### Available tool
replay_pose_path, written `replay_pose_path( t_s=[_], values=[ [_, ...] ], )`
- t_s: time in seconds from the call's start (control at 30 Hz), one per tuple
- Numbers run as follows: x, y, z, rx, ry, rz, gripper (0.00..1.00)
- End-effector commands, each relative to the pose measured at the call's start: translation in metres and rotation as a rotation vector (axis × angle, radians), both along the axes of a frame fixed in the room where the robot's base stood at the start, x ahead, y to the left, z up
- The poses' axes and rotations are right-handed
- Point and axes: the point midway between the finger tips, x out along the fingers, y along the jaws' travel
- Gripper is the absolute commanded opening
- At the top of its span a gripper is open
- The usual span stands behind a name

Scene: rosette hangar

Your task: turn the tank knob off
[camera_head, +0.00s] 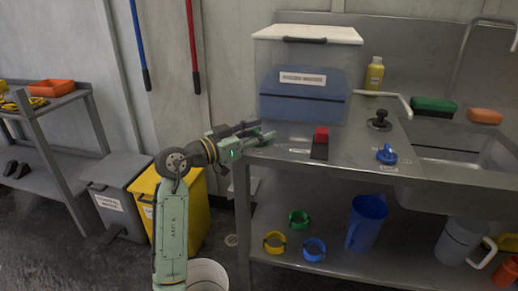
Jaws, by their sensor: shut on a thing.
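A clear tank (302,85) with blue liquid, a white lid and a front label stands at the back of the steel counter (346,165). A black knob (379,121) and a blue knob (386,154) are on the counter to the right of the tank. A red-topped black switch (320,144) is in front of the tank. I cannot tell which of these controls is the tank knob. My gripper (258,132) is at the counter's left end, in front of the tank's left side and apart from these controls. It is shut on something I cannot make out.
A sink (455,152) is at the right, with a yellow bottle (375,74) and a green brush (434,107) behind. A blue pitcher (366,222) and several coloured rings are on the lower shelf. Grey and yellow bins (186,215) stand left of the counter.

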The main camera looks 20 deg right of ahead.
Motion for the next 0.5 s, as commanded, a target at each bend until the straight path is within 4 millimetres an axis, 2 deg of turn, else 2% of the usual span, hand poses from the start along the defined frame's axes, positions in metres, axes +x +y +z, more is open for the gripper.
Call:
replay_pose_path(
  t_s=[0.03, 0.5],
  values=[
    [0.0016, -0.0004, -0.004, -0.001, 0.0, -0.046, 0.13],
    [0.0007, -0.002, 0.0032, -0.003, 0.004, -0.496, 0.13]
  ],
)
